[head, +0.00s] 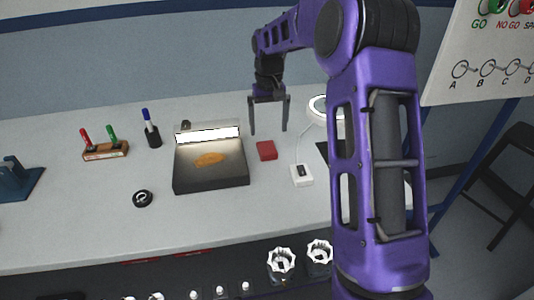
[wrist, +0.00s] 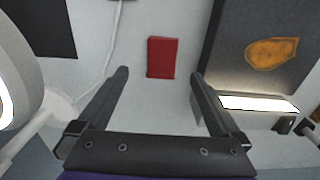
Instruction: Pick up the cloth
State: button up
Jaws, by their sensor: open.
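A flat orange-tan patch with an uneven outline, cloth-like (head: 209,159), lies inside a dark lit tray (head: 212,182). It also shows at the upper right of the wrist view (wrist: 271,53). A small red rectangular piece (head: 266,151) lies flat on the bench just right of the tray; it is in the wrist view (wrist: 161,57) too. I cannot tell its material. My gripper (head: 268,131) is open and empty, pointing down above the bench behind the red piece. In the wrist view, the red piece shows between and beyond the fingertips (wrist: 160,74).
A light bar (head: 208,135) runs along the tray's back edge. Right of the red piece are a white box with a cable (head: 302,175) and a ring lamp (head: 321,104). A marker rack (head: 105,151), a blue-capped marker in a cup (head: 151,134) and a black disc (head: 143,198) stand left.

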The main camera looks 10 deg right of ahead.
aim_at(267, 149)
jog(key=shift+s+a+f+b, duration=0.15)
jog(key=shift+f+b, duration=0.15)
jog(key=shift+f, duration=1.5)
jog(key=shift+a+f+b, duration=0.1)
jog(key=shift+f+b, duration=0.2)
jog(key=shift+f, duration=1.45)
jog(key=shift+c, duration=0.3)
jog(key=c, duration=1.4)
notch_tip(267, 149, up, 10)
jog(key=shift+r+p, duration=0.1)
jog(key=shift+p, duration=0.75)
jog(key=o, duration=0.8)
jog(key=c, duration=0.6)
jog(key=shift+c, duration=0.2)
